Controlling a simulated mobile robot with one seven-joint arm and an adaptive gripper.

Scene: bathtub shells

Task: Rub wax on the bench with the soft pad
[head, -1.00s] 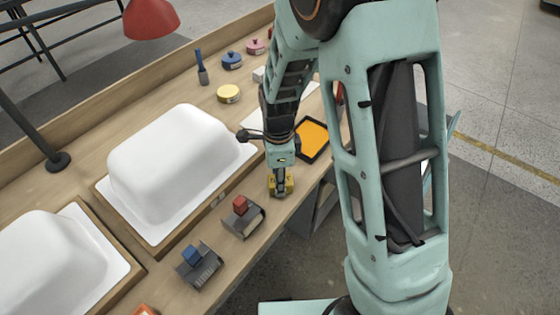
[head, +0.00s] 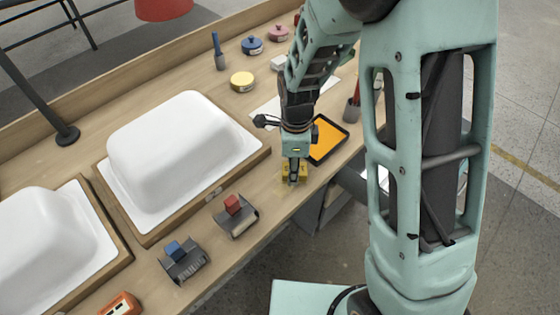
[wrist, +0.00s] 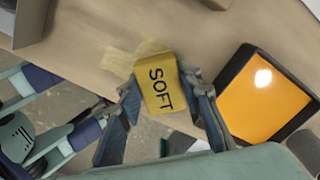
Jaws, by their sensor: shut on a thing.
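My gripper (head: 294,176) is shut on the yellow soft pad (head: 303,172), low over the front part of the wooden bench (head: 255,185). In the wrist view the pad (wrist: 161,88) sits between both fingers, with "SOFT" in dark letters facing the camera. A faint yellow smear (wrist: 128,60) of wax shows on the bench beside the pad in the wrist view. It also shows just in front of the gripper in the head view. The pad's underside is hidden, so I cannot tell whether it touches the bench.
A black-rimmed tray with an orange surface (head: 325,138) lies right of my gripper. Holders with a red block (head: 232,203) and a blue block (head: 176,250) stand to the left. White tub shells (head: 180,150) fill the left side. The bench's front edge is close.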

